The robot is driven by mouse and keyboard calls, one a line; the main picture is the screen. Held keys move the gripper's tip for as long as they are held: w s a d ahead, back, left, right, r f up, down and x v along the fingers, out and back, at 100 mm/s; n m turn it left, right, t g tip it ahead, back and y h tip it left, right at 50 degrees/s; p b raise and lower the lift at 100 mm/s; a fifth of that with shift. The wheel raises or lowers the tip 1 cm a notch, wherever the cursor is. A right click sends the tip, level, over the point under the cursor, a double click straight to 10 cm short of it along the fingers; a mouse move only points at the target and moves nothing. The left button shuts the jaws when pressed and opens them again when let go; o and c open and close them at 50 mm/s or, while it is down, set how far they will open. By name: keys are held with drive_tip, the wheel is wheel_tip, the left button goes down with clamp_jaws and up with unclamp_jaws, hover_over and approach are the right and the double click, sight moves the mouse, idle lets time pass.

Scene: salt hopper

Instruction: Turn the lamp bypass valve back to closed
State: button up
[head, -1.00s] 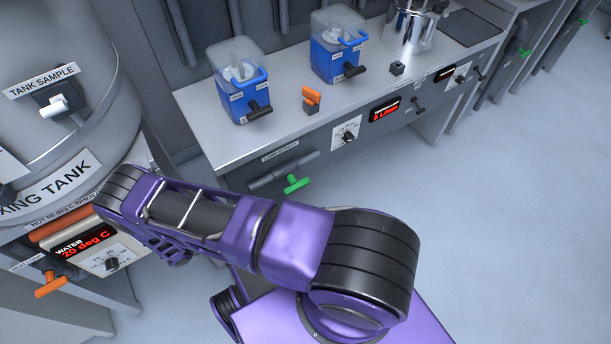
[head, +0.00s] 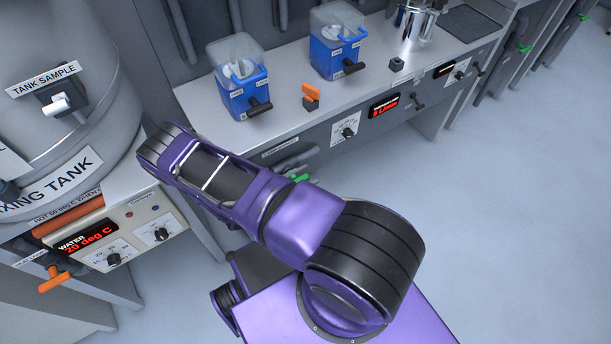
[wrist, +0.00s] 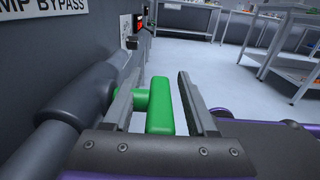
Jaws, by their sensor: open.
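The lamp bypass valve has a green T-shaped handle (head: 300,178) on a grey pipe low on the front of the bench. My arm partly covers it in the head view. In the wrist view the green handle (wrist: 160,105) lies between the two fingers of my gripper (wrist: 161,76). The gripper is open, with a clear gap between the handle and the right finger. The handle's stem reaches left past the left finger, and whether they touch is unclear. The gripper is hidden in the head view. A sign (wrist: 45,8) ending in "MP BYPASS" shows above the pipe.
The grey pipe (wrist: 75,105) and bench front stand close along the left of the gripper. The mixing tank (head: 60,170) and its water panel (head: 115,245) are left of my arm. Two blue containers (head: 238,95) (head: 335,55) stand on the bench. Open floor (head: 500,230) lies to the right.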

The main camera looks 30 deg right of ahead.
drive_tip(key=shift+d, duration=0.2)
drive_tip(key=shift+c, duration=0.3)
clamp_jaws()
